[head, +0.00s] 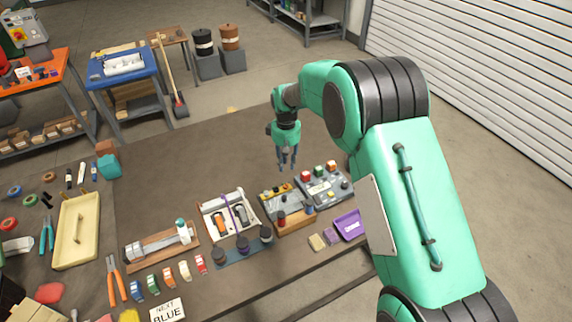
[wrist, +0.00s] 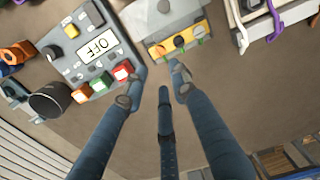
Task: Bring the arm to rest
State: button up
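My green arm reaches out over the brown table (head: 150,170) from the right in the head view. My gripper (head: 287,166) hangs pointing down above the table, behind the grey control boxes. In the wrist view its blue-grey fingers (wrist: 162,85) are spread apart with nothing between them. The fingers appear above the boxes' edges; I cannot tell the exact gap.
A wooden tray with a purple-strapped part (head: 228,216), a purple bin (head: 349,224) and a clamp on a board (head: 160,244) stand along the near side. A beige tray (head: 76,232) and pliers lie at left. The table's far middle is clear.

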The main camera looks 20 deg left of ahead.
dwell(0.4)
jog(key=s+d+r+m+t, duration=0.1)
jog(key=s+d+r+m, duration=0.3)
jog(key=d+r, duration=0.95)
jog(key=s+d+r+m+t, duration=0.15)
jog(key=s+d+r, duration=0.55)
jog(key=d+r, duration=0.7)
jog(key=s+d+r+m+t+b, duration=0.1)
jog(key=s+d+r+m, duration=0.15)
jog(key=s+d, duration=0.4)
jog(key=s+d+r+m+t, duration=0.1)
jog(key=s+d+r, duration=0.35)
jog(key=s, duration=0.35)
jog(key=s+d+f+m, duration=0.1)
jog(key=s+d, duration=0.2)
jog(key=s, duration=0.4)
jog(key=s+d+f+m+t, duration=0.1)
jog(key=s+d, duration=0.3)
jog(key=s, duration=0.4)
jog(key=shift+f+m, duration=0.5)
jog(key=shift+f, duration=0.05)
jog(key=shift+w, duration=0.1)
